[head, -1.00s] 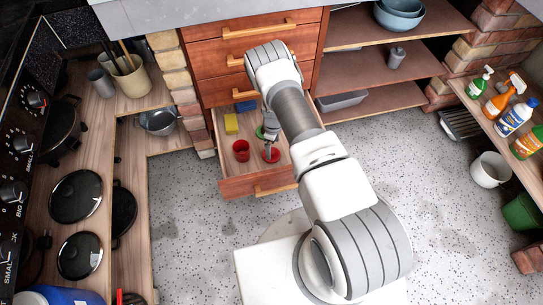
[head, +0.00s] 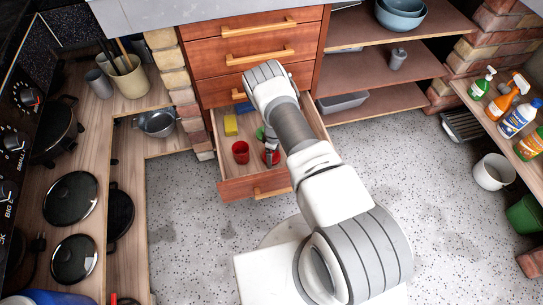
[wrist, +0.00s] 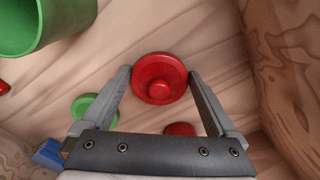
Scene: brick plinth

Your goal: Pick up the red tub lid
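The red lid (wrist: 159,78), a round disc with a raised knob, lies on the drawer floor in the wrist view. In the head view the red lid (head: 276,157) is partly hidden by my gripper (head: 269,160). My gripper (wrist: 160,76) is open, with one finger on each side of the lid in the wrist view. Nothing is held. I cannot tell whether the fingertips touch the lid or how high they are. A second red piece (wrist: 180,129) shows partly behind the gripper's palm.
The open drawer (head: 250,188) has wooden walls close around my gripper. A green tub (wrist: 40,22) and a green round piece (wrist: 92,110) lie near the left finger.

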